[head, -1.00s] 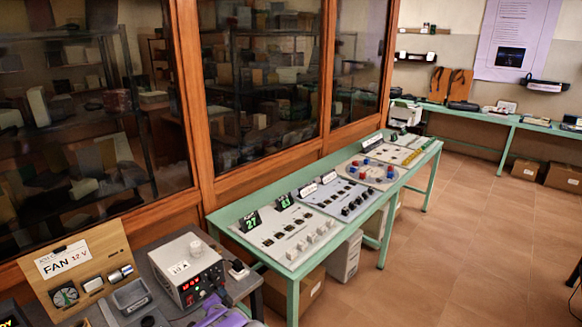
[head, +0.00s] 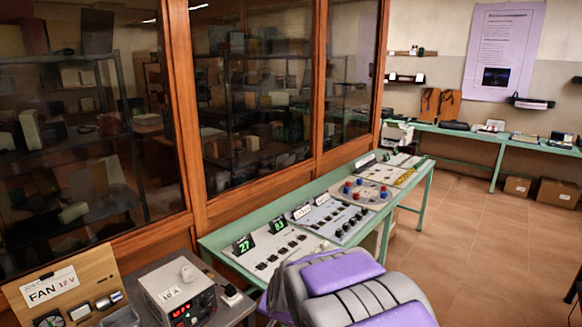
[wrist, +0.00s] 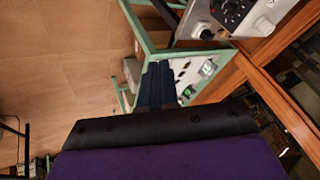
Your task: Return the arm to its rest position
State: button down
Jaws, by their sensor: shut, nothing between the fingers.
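My gripper (wrist: 158,66) shows in the wrist view as two dark fingers side by side, shut and empty. It points out over the scene, with the green table frame and white panel behind it, and touches nothing that I can see. A black and purple part of my own body fills the bottom of the wrist view. In the head view my purple and grey arm (head: 345,288) rises at the bottom centre. It covers the near right part of the green exhibit table (head: 209,241). The gripper's fingers cannot be made out in the head view.
A power supply box (head: 178,290) and a wooden FAN board (head: 65,290) stand at the lower left. Switch panels lie on the green table, beside a wood-framed glass cabinet (head: 255,110). Tiled floor (head: 470,240) is open at the right; boxes (head: 558,193) lie at the back.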

jog(key=s+d+r+n+g, duration=0.1)
jog(key=s+d, duration=0.5)
jog(key=s, duration=0.7)
jog(key=s+d+r+n+g+h, duration=0.1)
jog(key=s+d+r+g, duration=0.2)
jog(key=s, duration=1)
jog(key=s+d+r+n+g+h, duration=0.1)
jog(key=s+d+r+g, duration=0.1)
jog(key=s+d, duration=0.7)
jog(key=s+g, duration=0.1)
jog(key=s, duration=0.3)
jog(key=shift+s+d+r+g, duration=0.2)
jog(key=shift+s+r+g, duration=0.05)
jog(key=shift+g, duration=0.15)
jog(key=c, duration=1.8)
grip_release()
